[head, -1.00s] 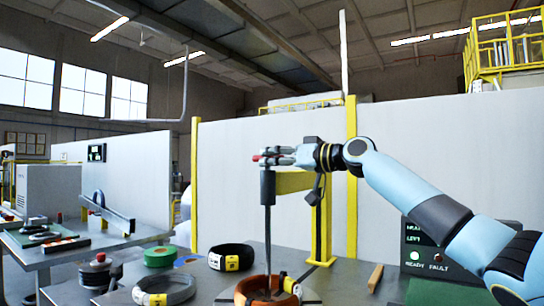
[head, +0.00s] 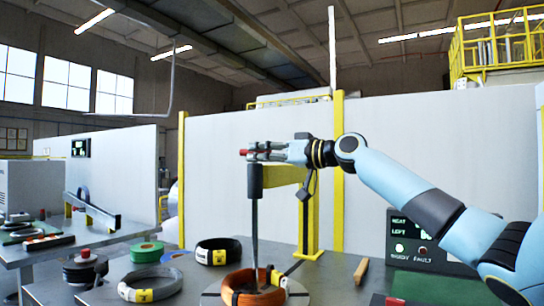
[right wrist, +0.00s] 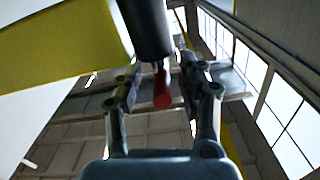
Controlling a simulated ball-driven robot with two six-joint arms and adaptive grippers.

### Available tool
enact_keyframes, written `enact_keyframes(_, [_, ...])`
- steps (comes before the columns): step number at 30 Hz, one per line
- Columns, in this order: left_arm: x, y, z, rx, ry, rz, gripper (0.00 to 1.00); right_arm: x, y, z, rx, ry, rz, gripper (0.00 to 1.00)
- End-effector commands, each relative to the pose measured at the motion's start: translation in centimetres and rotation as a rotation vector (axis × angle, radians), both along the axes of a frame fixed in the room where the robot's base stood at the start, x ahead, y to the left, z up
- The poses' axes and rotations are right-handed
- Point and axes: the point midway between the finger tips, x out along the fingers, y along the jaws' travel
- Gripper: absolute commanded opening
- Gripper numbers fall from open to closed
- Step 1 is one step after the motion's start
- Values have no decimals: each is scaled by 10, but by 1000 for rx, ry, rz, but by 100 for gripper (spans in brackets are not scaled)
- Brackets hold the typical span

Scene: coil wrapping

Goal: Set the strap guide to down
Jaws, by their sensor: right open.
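The strap guide appears to be the dark upright cylinder (head: 255,182) with a thin rod below it, on the yellow arm (head: 280,173) of a post. The rod reaches down to the orange coil (head: 252,290). A red knob (head: 243,152) shows at the guide's top, at my right gripper's tips. My right gripper (head: 262,151) lies level there, coming from the right. In the right wrist view its fingers (right wrist: 160,90) are apart, with the red knob (right wrist: 162,92) between them and the dark cylinder (right wrist: 146,25) just beyond. Contact cannot be told. My left gripper is out of view.
A black coil (head: 218,249), a grey coil (head: 150,284) and a green roll (head: 147,250) lie left of the orange coil. A control panel (head: 418,248) with a lit ready lamp stands at the right.

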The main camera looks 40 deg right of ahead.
Motion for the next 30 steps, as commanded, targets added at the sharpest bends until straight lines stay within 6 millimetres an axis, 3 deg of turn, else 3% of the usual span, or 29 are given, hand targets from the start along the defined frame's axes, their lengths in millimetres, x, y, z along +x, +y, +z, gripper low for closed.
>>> enact_keyframes(6, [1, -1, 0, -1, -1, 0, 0, -33, -14, -3, -10, 8, -1, 40])
enact_keyframes(12, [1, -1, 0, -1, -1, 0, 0, -52, -21, -2, -7, 4, 1, 40])
enact_keyframes(30, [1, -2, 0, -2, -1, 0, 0, -59, -24, -1, -1, 4, 1, 40])
